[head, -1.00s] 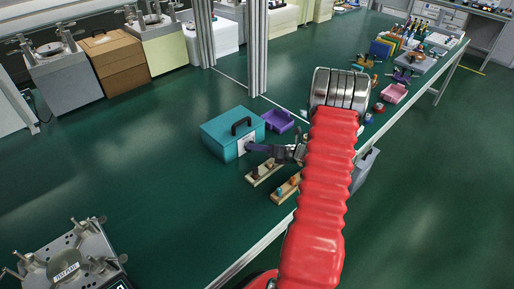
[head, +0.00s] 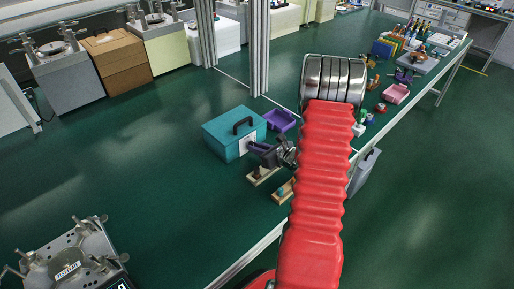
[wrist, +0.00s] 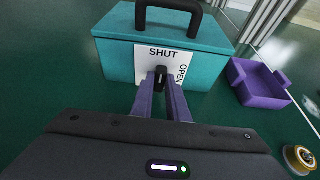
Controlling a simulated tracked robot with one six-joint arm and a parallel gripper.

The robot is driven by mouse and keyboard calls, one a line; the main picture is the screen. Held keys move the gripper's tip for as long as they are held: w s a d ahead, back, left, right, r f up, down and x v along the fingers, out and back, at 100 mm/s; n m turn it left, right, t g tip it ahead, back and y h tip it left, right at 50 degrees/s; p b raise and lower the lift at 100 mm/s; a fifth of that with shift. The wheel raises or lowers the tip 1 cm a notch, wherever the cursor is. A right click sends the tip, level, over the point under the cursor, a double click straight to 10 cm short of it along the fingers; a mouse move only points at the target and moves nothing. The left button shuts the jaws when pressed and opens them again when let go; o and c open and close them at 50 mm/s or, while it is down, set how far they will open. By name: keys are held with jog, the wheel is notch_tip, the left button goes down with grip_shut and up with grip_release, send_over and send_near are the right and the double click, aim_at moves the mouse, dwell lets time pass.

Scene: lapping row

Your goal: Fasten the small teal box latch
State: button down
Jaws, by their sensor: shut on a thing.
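The teal box (head: 222,134) stands on the green bench with its lid down and a black handle on top. It fills the top of the wrist view (wrist: 118,60). A white plate (wrist: 150,62) on its front reads SHUT along the top and OPEN, turned sideways, down the right. A small black latch lever (wrist: 161,72) stands in front of this plate, below the word SHUT. My gripper (head: 252,147) is at the box front, its purple fingers shut on the latch lever. The fingers hide the lever's lower part, and its exact angle is hard to tell.
A purple tray (head: 280,120) sits just right of the box. Wooden blocks with pegs (head: 262,175) lie in front, under my wrist. A metal post (head: 258,60) rises behind. The bench left of the box is clear.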

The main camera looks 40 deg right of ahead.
jog(key=shift+f, duration=0.1)
dwell(0.4)
jog(key=c, duration=1.7)
grip_release()
jog(key=v, duration=1.4)
jog(key=shift+w, duration=0.1)
